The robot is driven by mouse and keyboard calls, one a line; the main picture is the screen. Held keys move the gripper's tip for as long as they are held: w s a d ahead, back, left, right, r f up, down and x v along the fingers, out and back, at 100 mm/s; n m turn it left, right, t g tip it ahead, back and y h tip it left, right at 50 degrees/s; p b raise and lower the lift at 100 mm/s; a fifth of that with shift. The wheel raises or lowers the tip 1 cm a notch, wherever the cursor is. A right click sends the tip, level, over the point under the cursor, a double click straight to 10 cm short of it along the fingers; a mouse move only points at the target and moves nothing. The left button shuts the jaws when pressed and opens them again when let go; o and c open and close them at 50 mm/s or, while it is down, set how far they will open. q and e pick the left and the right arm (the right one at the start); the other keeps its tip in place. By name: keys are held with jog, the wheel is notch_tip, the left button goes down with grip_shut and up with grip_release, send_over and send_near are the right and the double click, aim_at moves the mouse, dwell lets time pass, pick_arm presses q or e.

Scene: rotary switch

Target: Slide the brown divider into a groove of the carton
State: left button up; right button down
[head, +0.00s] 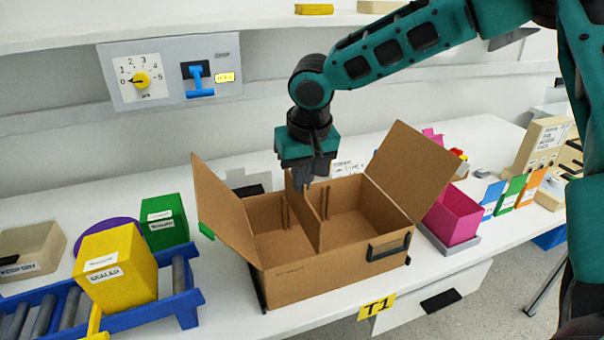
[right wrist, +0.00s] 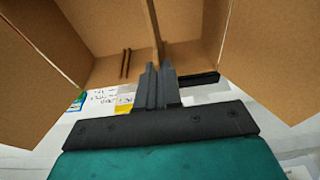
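The brown carton (head: 335,241) stands open on the table with two flaps raised at its left and right. The brown divider (head: 304,214) is upright inside it, splitting the interior into two spaces. It also shows in the right wrist view (right wrist: 154,28) as a thin board. Paired groove strips (head: 286,217) show on the carton's far inner wall. My right gripper (head: 308,181) points down at the far end of the divider. Its fingers (right wrist: 158,72) are close together with the divider's edge between them. Whether the divider's ends sit in grooves cannot be told.
A blue roller conveyor (head: 187,301) with a yellow box (head: 115,268) stands left, beside a green box (head: 164,222). A pink bin (head: 453,216) and coloured cards (head: 514,192) stand right. A wall panel (head: 170,72) with a yellow knob is behind.

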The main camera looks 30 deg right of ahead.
aim_at(302, 196)
jog(key=shift+f+b, duration=1.05)
jog(key=shift+f, duration=0.65)
jog(key=shift+f+b, duration=0.35)
jog(key=shift+f, duration=0.1)
jog(key=shift+f+b, duration=0.4)
jog(key=shift+f, duration=0.15)
jog(key=shift+f+b, duration=1.2)
jog(key=shift+f, duration=0.45)
pick_arm(q)
jog(key=shift+h, duration=0.4)
jog(key=d+f, duration=0.1)
jog(key=w+d+f, duration=0.1)
jog(key=f, duration=0.1)
jog(key=shift+w+d+f+b, duration=0.15)
jog(key=shift+d+b, duration=0.1)
jog(key=shift+b, duration=0.05)
pick_arm(e)
jog(key=shift+f, duration=0.35)
jog(key=c, duration=1.2)
grip_release()
jog(key=shift+c, duration=0.2)
pick_arm(q)
jog(key=shift+a, duration=0.1)
